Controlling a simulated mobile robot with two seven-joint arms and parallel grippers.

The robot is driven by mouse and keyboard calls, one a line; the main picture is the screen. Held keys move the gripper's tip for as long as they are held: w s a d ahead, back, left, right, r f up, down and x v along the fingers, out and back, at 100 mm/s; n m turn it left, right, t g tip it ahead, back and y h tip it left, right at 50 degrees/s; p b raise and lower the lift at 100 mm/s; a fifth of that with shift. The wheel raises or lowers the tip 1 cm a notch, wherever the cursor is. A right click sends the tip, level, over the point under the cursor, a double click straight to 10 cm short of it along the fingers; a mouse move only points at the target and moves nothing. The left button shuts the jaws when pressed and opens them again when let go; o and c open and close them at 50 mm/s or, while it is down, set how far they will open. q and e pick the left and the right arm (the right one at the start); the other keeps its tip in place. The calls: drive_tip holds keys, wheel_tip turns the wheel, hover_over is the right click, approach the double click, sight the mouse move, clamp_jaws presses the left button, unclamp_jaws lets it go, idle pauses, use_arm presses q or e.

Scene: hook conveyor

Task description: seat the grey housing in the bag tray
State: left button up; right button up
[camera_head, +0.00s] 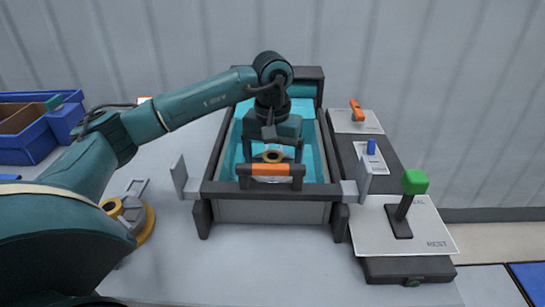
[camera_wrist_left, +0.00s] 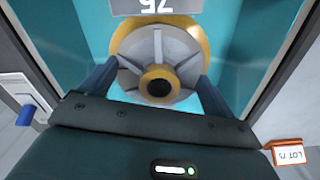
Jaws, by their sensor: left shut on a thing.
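The grey housing (camera_wrist_left: 183,50), round and ribbed with a yellow rim and a dark centre hole, is between the fingers of my left gripper (camera_wrist_left: 158,82) in the wrist view. In the head view my left gripper (camera_head: 272,150) points down inside the outline of the bag tray, shut on the housing; only a small yellowish part of it (camera_head: 273,156) shows. The bag tray (camera_head: 272,211) is a grey box with a dark frame and teal lining. Whether the housing touches the tray floor cannot be told. My right gripper is not in view.
An orange-and-dark bar (camera_head: 270,170) crosses the tray's front. Right of it are white plates with an orange clip (camera_head: 357,110), a blue peg (camera_head: 371,147) and a green-knobbed lever (camera_head: 415,182). Blue bins (camera_head: 30,148) stand far left.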

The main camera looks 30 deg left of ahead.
use_arm(q)
drive_tip(key=o, duration=1.1)
drive_tip(key=shift+c, duration=0.2)
